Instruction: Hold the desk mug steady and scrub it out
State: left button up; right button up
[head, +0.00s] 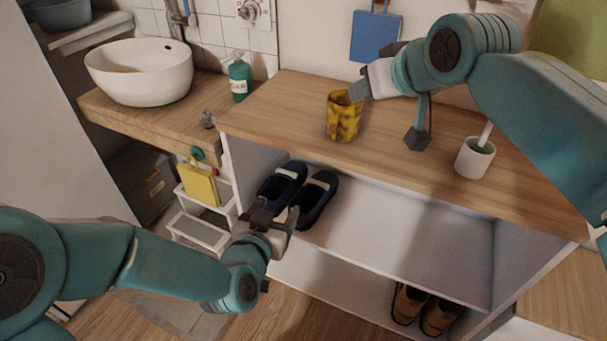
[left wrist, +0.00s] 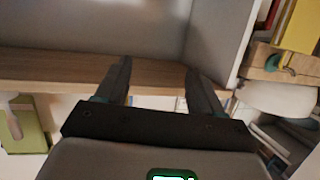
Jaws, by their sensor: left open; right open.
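The mug (head: 343,120), mottled yellow and brown, stands upright on the wooden top in the head view. My right gripper (head: 359,91) is open at the mug's upper right rim; I cannot tell whether it touches. A white cup (head: 474,161) with a pale handle (head: 485,134) sticking out stands further right; what the handle ends in is hidden. My left gripper (head: 279,215) is open and empty, low in front of the shelf unit. Its two fingers show apart in the left wrist view (left wrist: 160,82), with nothing between them. The mug is not recognisable there.
The wooden top (head: 290,112) is clear left of the mug. A white basin (head: 140,72) and a green bottle (head: 239,78) stand on the left counter. Dark shoes (head: 314,199) sit on the shelf, brown shoes (head: 440,315) below. A yellow item (head: 199,185) is on a white rack.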

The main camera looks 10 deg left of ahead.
aim_at(334, 129)
pick_arm(q)
jog(key=s+d+r+m+t+h, duration=0.1)
jog(key=d+r+t+h, duration=0.15)
jog(key=r, duration=0.45)
jog(key=s+d+r+t+h, duration=0.1)
jog(key=s+d+r, duration=0.15)
jog(key=r, duration=0.45)
jog(key=shift+g+y, duration=0.25)
jog(key=x, duration=1.7)
jog(key=shift+d+f, duration=0.4)
jog(key=c, duration=0.9)
